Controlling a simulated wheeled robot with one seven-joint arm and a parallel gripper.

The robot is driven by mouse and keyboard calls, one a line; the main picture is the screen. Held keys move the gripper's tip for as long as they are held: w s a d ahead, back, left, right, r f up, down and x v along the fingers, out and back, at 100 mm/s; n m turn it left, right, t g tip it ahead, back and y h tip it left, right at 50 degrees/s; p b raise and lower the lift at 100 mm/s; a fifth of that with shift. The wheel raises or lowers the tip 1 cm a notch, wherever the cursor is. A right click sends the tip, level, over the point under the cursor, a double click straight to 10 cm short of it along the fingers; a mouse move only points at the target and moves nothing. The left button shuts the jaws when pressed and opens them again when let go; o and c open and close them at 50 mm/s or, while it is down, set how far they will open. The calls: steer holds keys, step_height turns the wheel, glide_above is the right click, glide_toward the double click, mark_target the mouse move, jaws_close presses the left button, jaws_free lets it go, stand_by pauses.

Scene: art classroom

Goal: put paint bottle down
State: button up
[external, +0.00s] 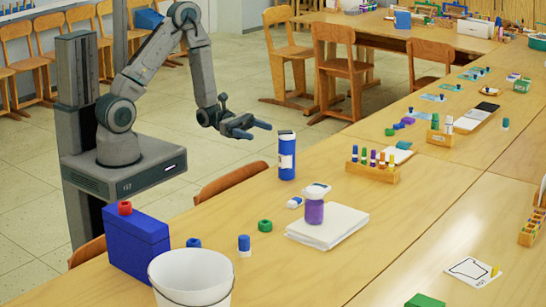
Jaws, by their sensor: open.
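A blue paint bottle (286,169) with a white label stands upright on the long wooden table. A purple bottle (314,211) with a white cap stands upright on a stack of white paper (327,228). I cannot tell which of the two the task means. My gripper (259,130) is open and empty. It appears left of the blue bottle's top, above table height, with a visible gap between them. The far side of each bottle is hidden.
A white bucket (190,283) and a blue box (135,246) stand at the table's near left. Small jars and a green ring (265,226) lie nearby. A wooden rack of markers (372,171) stands to the right. A chair back (230,180) rises at the table's left edge.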

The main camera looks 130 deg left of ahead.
steer(key=s+d+r+m+g+h, duration=0.1)
steer(key=d+r+m+g+h, duration=0.35)
steer(key=d+m, duration=0.6)
steer(key=s+d+r+m+g+h, duration=0.1)
steer(key=d+m+g+h, duration=0.5)
steer(key=d, duration=0.8)
steer(key=s+d+m+g+y, duration=0.4)
steer(key=s+d+m+g, duration=0.15)
steer(key=m, duration=0.25)
steer(key=s+a+r+m+t+y, duration=0.1)
steer(key=r+m+y, duration=0.4)
steer(key=m, duration=0.5)
steer(key=shift+s+a+r+y, duration=0.15)
steer(key=shift+s+a+y, duration=0.55)
steer(key=shift+s+y, duration=0.7)
steer(key=shift+r+p, duration=0.7)
